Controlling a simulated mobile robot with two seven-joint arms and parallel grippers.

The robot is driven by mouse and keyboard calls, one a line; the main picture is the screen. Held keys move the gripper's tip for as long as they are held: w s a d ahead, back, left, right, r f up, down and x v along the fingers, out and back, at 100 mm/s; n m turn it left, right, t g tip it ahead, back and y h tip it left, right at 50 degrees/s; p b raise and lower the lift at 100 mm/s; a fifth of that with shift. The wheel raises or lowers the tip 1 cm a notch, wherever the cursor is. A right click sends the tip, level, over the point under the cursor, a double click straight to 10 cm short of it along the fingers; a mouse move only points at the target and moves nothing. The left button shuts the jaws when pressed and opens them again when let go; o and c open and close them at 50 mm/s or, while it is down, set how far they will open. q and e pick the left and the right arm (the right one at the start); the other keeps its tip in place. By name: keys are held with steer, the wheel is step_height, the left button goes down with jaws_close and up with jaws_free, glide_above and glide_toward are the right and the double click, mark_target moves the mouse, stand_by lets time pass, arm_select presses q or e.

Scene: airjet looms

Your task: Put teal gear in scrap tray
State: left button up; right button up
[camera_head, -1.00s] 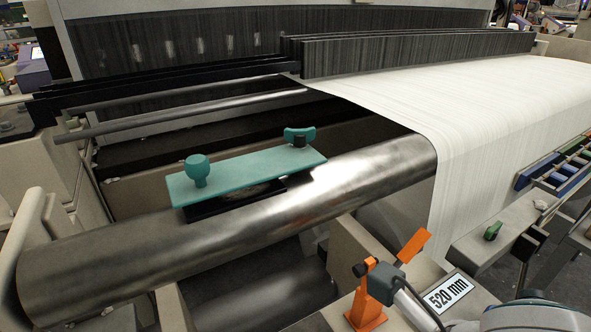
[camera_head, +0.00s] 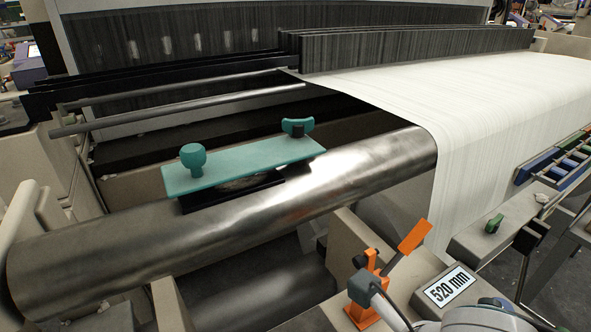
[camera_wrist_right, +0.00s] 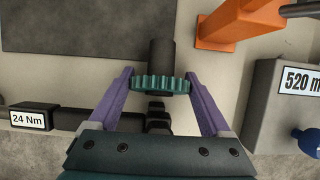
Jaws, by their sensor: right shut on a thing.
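The teal gear (camera_wrist_right: 160,84) shows in the right wrist view, between the two purple fingers of my right gripper (camera_wrist_right: 160,76), which is shut on it. A dark cylinder (camera_wrist_right: 161,56) stands just beyond the gear. I cannot tell whether the gear still touches the cylinder. In the head view only parts of my right arm show at the lower right; the gear is not visible there. My left gripper is in neither view. I cannot make out a scrap tray in either view.
A "24 Nm" label (camera_wrist_right: 29,120) lies left of the gripper. A teal plate with knobs (camera_head: 240,168) rests by the steel roller (camera_head: 330,190). Coloured bins (camera_head: 560,160) are at right.

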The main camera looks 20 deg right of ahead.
steer(key=c, duration=0.8)
